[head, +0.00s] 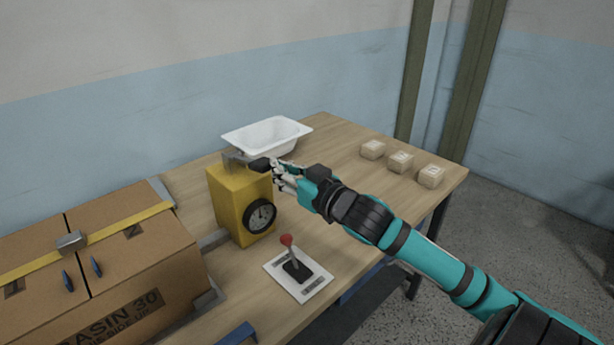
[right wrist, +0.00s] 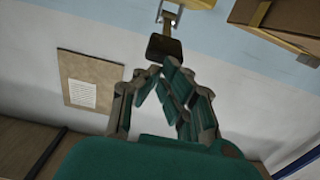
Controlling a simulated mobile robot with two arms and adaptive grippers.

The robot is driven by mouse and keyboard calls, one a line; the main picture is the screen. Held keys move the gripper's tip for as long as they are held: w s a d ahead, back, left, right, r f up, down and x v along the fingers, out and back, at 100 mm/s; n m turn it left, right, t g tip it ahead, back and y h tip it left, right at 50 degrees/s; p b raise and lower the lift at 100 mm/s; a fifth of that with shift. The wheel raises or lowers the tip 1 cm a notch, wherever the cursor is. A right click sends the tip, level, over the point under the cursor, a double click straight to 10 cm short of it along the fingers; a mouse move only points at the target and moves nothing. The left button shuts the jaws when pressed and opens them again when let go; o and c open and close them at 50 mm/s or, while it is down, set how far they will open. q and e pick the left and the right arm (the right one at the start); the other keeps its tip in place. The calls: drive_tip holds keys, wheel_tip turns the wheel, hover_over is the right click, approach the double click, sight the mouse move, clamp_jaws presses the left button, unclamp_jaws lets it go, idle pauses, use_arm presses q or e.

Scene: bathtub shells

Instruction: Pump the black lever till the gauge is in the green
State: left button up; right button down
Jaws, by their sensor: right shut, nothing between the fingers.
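A yellow pump box (head: 238,196) stands on the table with a round black-rimmed gauge (head: 260,216) on its front. The gauge's needle and green zone are too small to read. A grey lever with a black end (head: 261,163) sticks out from the box top toward the right; the black end also shows in the right wrist view (right wrist: 163,47). My right gripper (head: 279,170) is shut and empty, right beside the black end. Its fingertips (right wrist: 164,72) are just below the black pad in the wrist view; I cannot tell whether they touch. My left gripper is not in view.
A white tub shell (head: 268,134) sits behind the pump. A red-knobbed lever on a white plate (head: 299,277) lies in front. A strapped cardboard box (head: 120,262) stands left. Several small wrapped blocks (head: 400,162) sit at the right of the table (head: 338,143).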

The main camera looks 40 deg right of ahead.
drive_tip(key=s+b, duration=0.1)
drive_tip(key=s, duration=0.5)
drive_tip(key=shift+s+d+r, duration=0.15)
drive_tip(key=shift+s+d, duration=0.15)
drive_tip(key=shift+d, duration=0.1)
idle(2.2)
